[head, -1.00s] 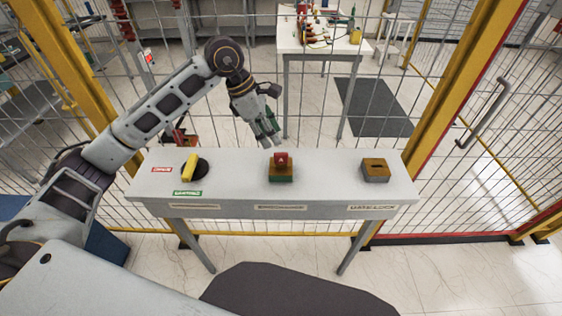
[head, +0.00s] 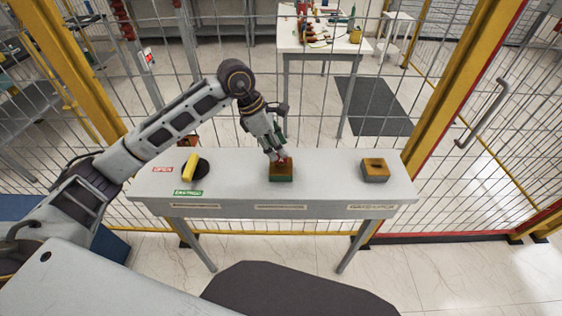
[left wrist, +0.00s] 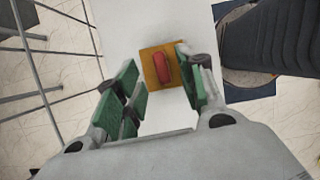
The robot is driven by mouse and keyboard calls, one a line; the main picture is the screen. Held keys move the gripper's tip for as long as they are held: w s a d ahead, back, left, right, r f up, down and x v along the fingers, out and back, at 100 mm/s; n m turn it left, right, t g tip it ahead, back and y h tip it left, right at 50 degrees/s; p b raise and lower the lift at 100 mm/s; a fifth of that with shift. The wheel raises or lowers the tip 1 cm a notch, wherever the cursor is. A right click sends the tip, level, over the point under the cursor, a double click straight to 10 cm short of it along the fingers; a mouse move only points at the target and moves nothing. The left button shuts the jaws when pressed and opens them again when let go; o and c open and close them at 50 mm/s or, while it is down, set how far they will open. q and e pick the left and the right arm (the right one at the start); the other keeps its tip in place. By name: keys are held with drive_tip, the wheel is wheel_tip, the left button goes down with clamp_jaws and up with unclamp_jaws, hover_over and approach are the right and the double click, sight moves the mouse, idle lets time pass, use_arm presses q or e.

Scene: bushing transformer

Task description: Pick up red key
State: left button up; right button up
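In the left wrist view, the red key (left wrist: 162,68) lies between and just beyond the green fingertips of my left gripper (left wrist: 157,80). The fingers are spread apart, with a visible gap to the key on both sides. Whether they touch the block cannot be told. My right gripper is not in view.
On the grey table (head: 330,182), a yellow switch handle (head: 189,167) stands at the left and another brown slotted block (head: 375,170) at the right. A wire fence (head: 320,120) with yellow posts rises behind.

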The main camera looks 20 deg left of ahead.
sight(281, 162)
use_arm(q)
drive_tip(key=shift+p+x, duration=0.4)
drive_tip(key=shift+x, duration=1.7)
drive_tip(key=shift+s, duration=0.1)
clamp_jaws()
